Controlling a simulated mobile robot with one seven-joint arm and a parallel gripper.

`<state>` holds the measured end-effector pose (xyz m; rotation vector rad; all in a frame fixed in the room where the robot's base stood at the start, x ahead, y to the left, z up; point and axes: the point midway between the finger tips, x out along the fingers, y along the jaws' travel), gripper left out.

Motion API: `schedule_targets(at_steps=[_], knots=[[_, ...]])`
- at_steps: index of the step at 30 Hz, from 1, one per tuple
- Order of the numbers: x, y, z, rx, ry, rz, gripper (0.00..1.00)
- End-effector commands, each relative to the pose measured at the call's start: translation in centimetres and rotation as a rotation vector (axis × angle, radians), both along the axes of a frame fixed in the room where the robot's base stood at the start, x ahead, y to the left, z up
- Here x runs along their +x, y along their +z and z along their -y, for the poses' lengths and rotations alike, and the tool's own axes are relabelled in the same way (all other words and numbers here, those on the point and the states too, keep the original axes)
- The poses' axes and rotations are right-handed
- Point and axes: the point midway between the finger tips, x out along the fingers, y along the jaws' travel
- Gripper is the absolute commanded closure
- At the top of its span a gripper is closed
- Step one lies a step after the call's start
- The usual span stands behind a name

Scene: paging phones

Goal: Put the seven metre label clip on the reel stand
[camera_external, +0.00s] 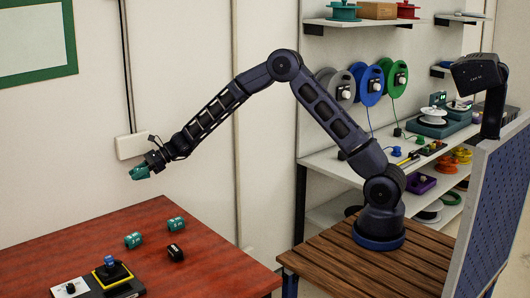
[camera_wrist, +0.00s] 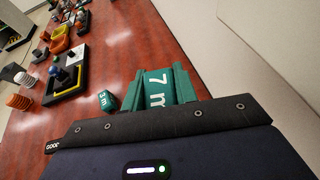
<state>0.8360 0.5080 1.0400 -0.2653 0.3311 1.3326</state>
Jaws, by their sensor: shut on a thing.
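The green seven metre label clip (camera_wrist: 158,90), marked "7 m", is in front of my gripper in the wrist view. In the external view my gripper (camera_external: 143,170) is shut on this clip (camera_external: 137,174) and holds it above the far side of the red table, near the wall. The fingertips are hard to make out. A black stand with a yellow edge and a blue knob (camera_external: 110,263) is at the table's front left; it also shows in the wrist view (camera_wrist: 75,56). I cannot tell whether it is the reel stand.
Two other green clips (camera_external: 133,240) (camera_external: 176,223) lie on the red table (camera_external: 215,262); one marked "3 m" shows in the wrist view (camera_wrist: 107,100). A black piece (camera_external: 175,252) lies near them. Shelves with reels (camera_external: 370,84) are at the right.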

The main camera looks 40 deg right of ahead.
Motion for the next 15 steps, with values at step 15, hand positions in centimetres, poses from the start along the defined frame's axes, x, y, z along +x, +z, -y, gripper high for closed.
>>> schedule_targets(at_steps=[15], knots=[[1.8, 1.5, 5.5, -0.002, -0.083, -0.003, 0.96]])
